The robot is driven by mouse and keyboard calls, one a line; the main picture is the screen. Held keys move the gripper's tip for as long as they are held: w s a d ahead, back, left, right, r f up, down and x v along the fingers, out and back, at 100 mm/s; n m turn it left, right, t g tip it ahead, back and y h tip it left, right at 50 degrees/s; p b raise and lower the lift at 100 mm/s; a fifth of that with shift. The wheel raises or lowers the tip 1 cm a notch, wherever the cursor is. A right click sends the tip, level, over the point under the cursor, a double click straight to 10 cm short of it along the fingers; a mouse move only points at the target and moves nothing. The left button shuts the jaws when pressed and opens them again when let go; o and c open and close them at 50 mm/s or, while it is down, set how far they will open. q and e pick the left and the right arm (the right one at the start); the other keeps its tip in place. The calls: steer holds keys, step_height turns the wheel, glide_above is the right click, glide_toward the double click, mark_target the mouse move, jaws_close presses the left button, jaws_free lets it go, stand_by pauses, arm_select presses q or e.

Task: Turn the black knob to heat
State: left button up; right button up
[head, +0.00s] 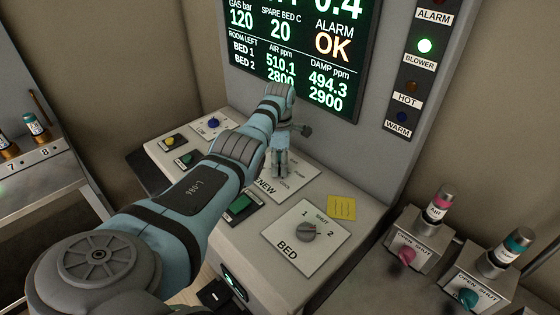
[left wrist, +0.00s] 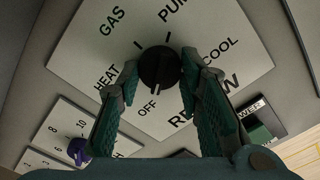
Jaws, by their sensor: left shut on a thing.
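The black knob (left wrist: 159,66) sits on a white plate (left wrist: 85,55) marked GAS, PUMP, COOL, OFF and HEAT. In the left wrist view a pale mark on the knob's lower edge points toward OFF. HEAT is printed to the left of the knob. My left gripper (left wrist: 160,74) is shut on the knob, one finger on each side; the fingertips partly cover its flanks. In the head view my left gripper (head: 279,168) reaches down over the same plate (head: 302,186) and hides the knob. My right gripper is not in view.
A grey BED knob (head: 308,232) and a yellow note (head: 342,207) are on the console to the right. A green button (head: 240,205) is near my forearm, and a blue knob (head: 214,123) lies behind. A screen (head: 300,60) rises at the back.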

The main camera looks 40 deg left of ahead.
arm_select(q)
steer(key=shift+d+m+p, duration=0.1)
steer(key=shift+m+p, duration=0.2)
steer(key=shift+m, duration=0.1)
steer(key=shift+m+p, duration=0.3)
steer(key=shift+m, duration=0.3)
steer(key=m+p, duration=0.1)
steer(key=m, duration=0.1)
steer(key=shift+m, duration=0.3)
steer(key=m, duration=0.3)
steer(key=shift+f+m, duration=0.15)
steer(key=shift+m, duration=1.95)
steer(key=shift+s, duration=0.1)
steer(key=o, duration=1.2)
